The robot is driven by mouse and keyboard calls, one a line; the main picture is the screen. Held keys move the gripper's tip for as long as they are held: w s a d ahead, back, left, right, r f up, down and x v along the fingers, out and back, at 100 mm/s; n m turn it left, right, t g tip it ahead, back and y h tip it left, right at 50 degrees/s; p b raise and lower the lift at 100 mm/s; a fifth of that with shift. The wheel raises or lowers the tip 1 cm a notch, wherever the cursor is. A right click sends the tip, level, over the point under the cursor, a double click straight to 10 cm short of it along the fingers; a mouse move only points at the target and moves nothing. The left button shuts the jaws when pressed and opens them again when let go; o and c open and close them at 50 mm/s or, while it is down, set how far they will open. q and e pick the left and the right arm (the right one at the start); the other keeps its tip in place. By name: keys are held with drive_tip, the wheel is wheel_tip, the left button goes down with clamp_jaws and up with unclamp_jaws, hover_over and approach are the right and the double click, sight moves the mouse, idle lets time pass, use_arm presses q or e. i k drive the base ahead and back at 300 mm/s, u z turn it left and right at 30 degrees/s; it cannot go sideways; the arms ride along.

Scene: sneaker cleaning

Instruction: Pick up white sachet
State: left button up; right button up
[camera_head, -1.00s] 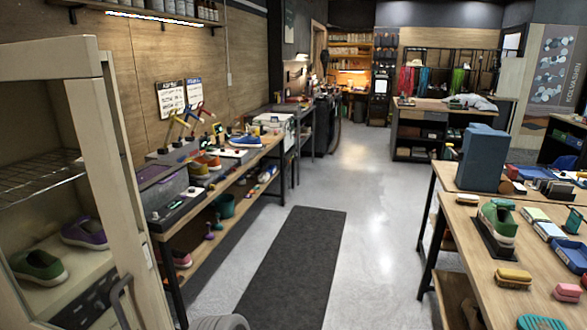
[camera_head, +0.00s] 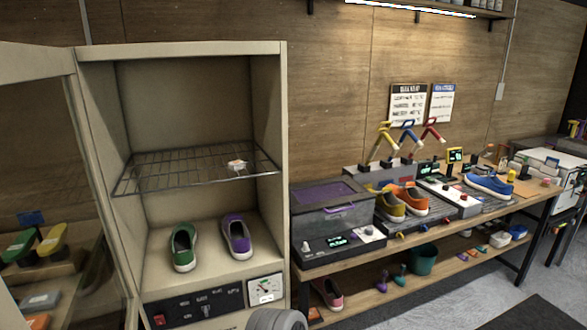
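A small whitish packet (camera_head: 237,165), which looks like the white sachet, lies on the wire rack (camera_head: 160,176) inside the open beige cabinet. It is near the right end of the rack; its details are too small to tell. Neither of my grippers is in view. Only a rounded grey part of my own arm shows at the bottom edge.
A green shoe (camera_head: 184,247) and a purple shoe (camera_head: 237,236) stand on the cabinet floor below the rack. The glass cabinet door (camera_head: 45,180) stands open at the left. A wooden workbench (camera_head: 440,235) with shoes and devices stands to the right.

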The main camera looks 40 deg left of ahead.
sight(235, 166)
drive_tip(key=u, duration=1)
drive_tip(key=i, duration=1)
drive_tip(key=u, duration=0.85)
